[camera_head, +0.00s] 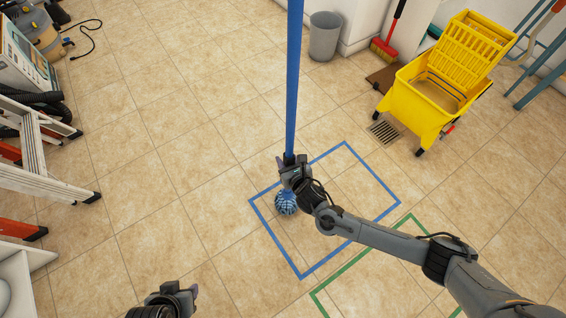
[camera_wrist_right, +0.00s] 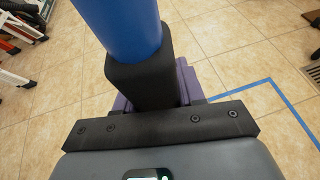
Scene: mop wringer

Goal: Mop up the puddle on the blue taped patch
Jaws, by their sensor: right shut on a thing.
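My right gripper (camera_head: 290,165) is shut on the blue handle (camera_head: 292,85) of the mop, which stands nearly upright. In the right wrist view the blue handle (camera_wrist_right: 118,28) rises from the jaws. The mop head (camera_head: 286,203), blue and stringy, is at the left part of the blue taped patch (camera_head: 375,172), just below the gripper. I cannot tell whether it touches the floor. No puddle can be made out on the patch; my right arm covers part of it. My left gripper (camera_head: 180,290) is low at the bottom left over bare tile, and its jaws are unclear.
A yellow wringer bucket (camera_head: 408,108) stands at the upper right beside a floor drain (camera_head: 383,133). Green tape (camera_head: 320,303) marks another area at the lower right. A grey bin (camera_head: 324,38) stands at the back. A ladder (camera_head: 35,155) is at the left. The left-middle floor is clear.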

